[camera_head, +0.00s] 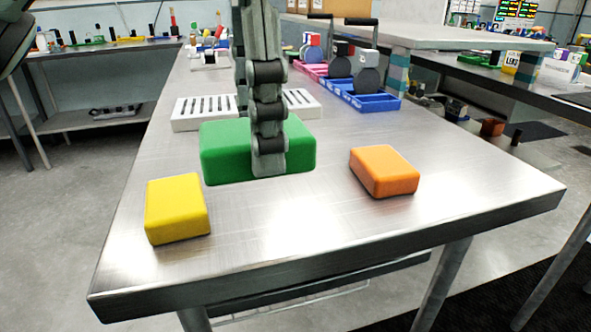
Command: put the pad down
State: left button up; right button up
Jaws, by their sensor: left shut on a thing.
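A large green pad (221,154) is at the middle of the metal table (268,243). My left gripper (268,158) comes down from above and is shut on the green pad, with one finger in front of its near face. The other finger is hidden behind the pad. The pad looks level and very low over the tabletop; I cannot tell whether it touches it. My right gripper is not in view.
A yellow block (177,208) lies at the front left and an orange block (384,170) to the right. A white slotted rack (190,124) is behind the pad. Blue (362,101) and pink (312,70) trays stand farther back. The front middle of the tabletop is clear.

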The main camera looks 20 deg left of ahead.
pick_arm(q)
send_over(293, 195)
notch_tip(293, 195, down, 5)
jog(key=shift+f+b, duration=0.15)
jog(key=shift+b, duration=0.15)
jog(key=shift+f+b, duration=0.4)
jog(key=shift+f, duration=1.5)
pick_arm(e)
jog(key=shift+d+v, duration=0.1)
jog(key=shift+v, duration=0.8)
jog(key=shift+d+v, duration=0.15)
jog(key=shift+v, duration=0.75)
pick_arm(q)
jog(key=shift+f, duration=0.1)
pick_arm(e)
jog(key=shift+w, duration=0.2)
pick_arm(q)
jog(key=shift+f, duration=0.1)
jog(key=o, duration=1)
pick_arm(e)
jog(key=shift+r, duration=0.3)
